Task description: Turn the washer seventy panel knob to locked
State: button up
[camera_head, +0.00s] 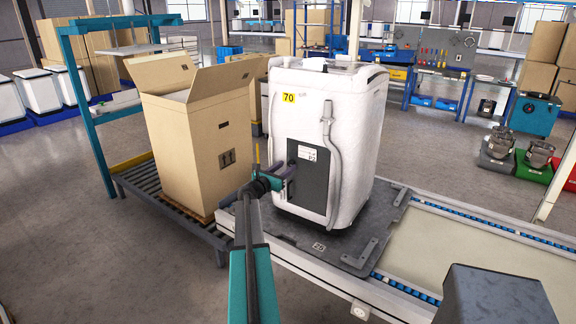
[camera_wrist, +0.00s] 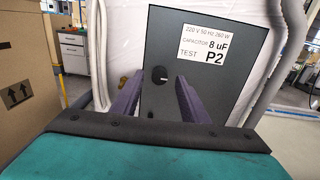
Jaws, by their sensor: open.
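The white washer (camera_head: 345,110) with the yellow label 70 (camera_head: 289,98) stands upright on a dark pallet plate. Its dark grey panel (camera_head: 318,176) faces my arm and also fills the middle of the wrist view (camera_wrist: 190,38). A small round black knob (camera_wrist: 160,74) with a light mark sits on the left part of the panel. My gripper (camera_wrist: 156,94) is open, its two purple fingers pointing at the panel below and around the knob's line, with nothing between them. I cannot tell whether the fingers touch the panel. In the head view my gripper (camera_head: 289,168) hides the knob.
A tall open cardboard box (camera_head: 195,140) stands left of the washer on a roller stand. Hoses (camera_head: 333,160) run down the washer beside the panel. The dark plate (camera_head: 345,250) lies on a conveyor (camera_head: 470,245) that is bare to the right. A dark grey box (camera_head: 495,296) is at lower right.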

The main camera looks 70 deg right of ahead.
jog(key=shift+x, duration=1.05)
jog(key=shift+a, duration=0.1)
jog(key=c, duration=0.9)
jog(key=shift+s+d, duration=0.15)
jog(key=shift+d, duration=0.2)
grip_shut()
jog(key=shift+a, duration=0.3)
jog(key=shift+f, duration=0.1)
